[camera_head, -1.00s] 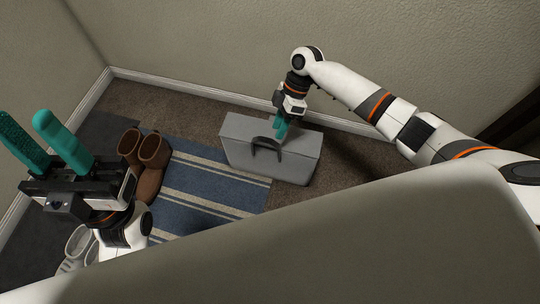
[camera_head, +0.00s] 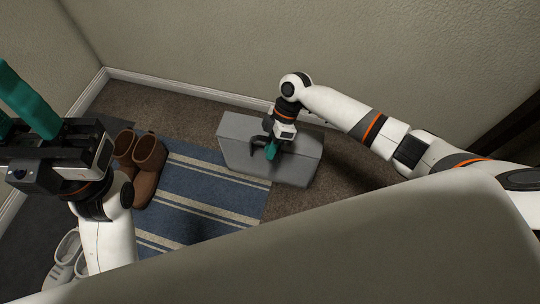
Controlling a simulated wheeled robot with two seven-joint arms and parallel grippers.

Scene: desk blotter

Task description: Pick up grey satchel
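The grey satchel (camera_head: 299,167) stands on the floor near the back wall, at the right end of the striped rug. Its dark handle (camera_head: 256,151) arches on its top. My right gripper (camera_head: 271,152) points down at the satchel's top, with its teal fingers at the right part of the handle. I cannot tell whether the fingers are closed around the handle or only beside it. My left gripper (camera_head: 15,105) is raised at the left edge, away from the satchel. Its teal fingers stand apart with nothing between them, and one is partly cut off by the frame.
A blue striped rug (camera_head: 197,192) lies left of the satchel. Brown boots (camera_head: 148,162) stand at its left end, and light shoes (camera_head: 66,258) sit lower left. The wall (camera_head: 210,50) is close behind the satchel. Brown carpet (camera_head: 180,116) is clear behind the rug.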

